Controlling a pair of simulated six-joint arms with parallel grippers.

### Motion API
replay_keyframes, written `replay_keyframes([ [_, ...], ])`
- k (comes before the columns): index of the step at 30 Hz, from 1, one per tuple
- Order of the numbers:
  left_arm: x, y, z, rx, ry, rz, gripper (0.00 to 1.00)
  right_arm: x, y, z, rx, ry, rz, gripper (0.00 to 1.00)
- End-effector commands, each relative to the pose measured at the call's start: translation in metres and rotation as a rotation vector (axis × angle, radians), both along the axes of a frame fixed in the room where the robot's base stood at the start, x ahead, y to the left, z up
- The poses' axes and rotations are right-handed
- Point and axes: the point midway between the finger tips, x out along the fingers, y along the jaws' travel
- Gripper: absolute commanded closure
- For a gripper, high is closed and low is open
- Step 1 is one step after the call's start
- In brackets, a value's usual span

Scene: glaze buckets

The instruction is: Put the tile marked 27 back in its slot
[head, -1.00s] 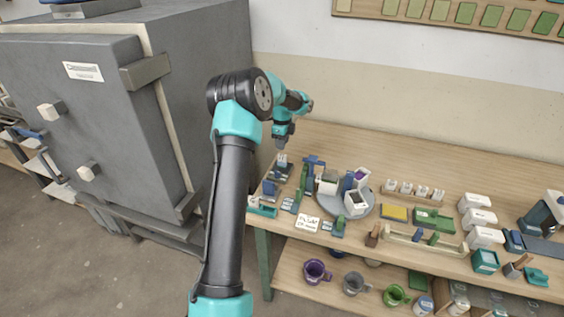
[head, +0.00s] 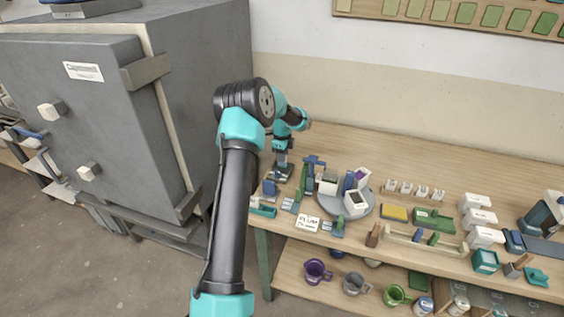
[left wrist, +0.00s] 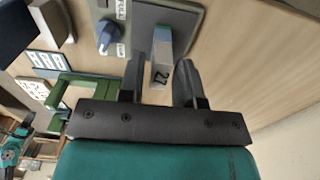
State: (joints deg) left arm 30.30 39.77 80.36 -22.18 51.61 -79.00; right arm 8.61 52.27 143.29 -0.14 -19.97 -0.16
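The tile marked 27 (left wrist: 161,75) shows in the left wrist view as a pale narrow block with a dark 27 on its end. It stands at a dark grey plate (left wrist: 184,18). My left gripper (left wrist: 160,70) has its two dark fingers on either side of the tile, with a small gap showing at the left finger. In the head view my left gripper (head: 282,164) points down at the left end of the bench, and the tile is too small to make out there. Which slot belongs to the tile cannot be told.
A blue knob (left wrist: 110,36) and a green frame (left wrist: 85,88) are close to the gripper. A round grey turntable (head: 362,211) with white containers stands to its right. A large grey kiln (head: 95,120) is at the left. The back of the bench is clear.

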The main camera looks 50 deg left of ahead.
Motion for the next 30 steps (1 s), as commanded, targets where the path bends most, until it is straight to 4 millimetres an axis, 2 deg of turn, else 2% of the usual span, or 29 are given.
replay_keyframes([
  [1,0.000,0.000,0.000,0.000,0.000,0.000,0.74,0.000,0.000,0.000,0.000,0.000,0.000,1.00],
  [9,0.000,0.000,0.000,0.000,0.000,0.000,0.99,0.000,0.000,0.000,0.000,0.000,0.000,1.00],
  [17,0.000,0.000,0.006,0.001,-0.002,0.000,1.00,0.000,0.000,0.000,0.000,0.000,0.000,1.00],
  [30,0.000,0.000,0.036,0.002,-0.001,0.000,1.00,0.000,0.000,0.000,0.000,0.000,0.000,1.00],
])
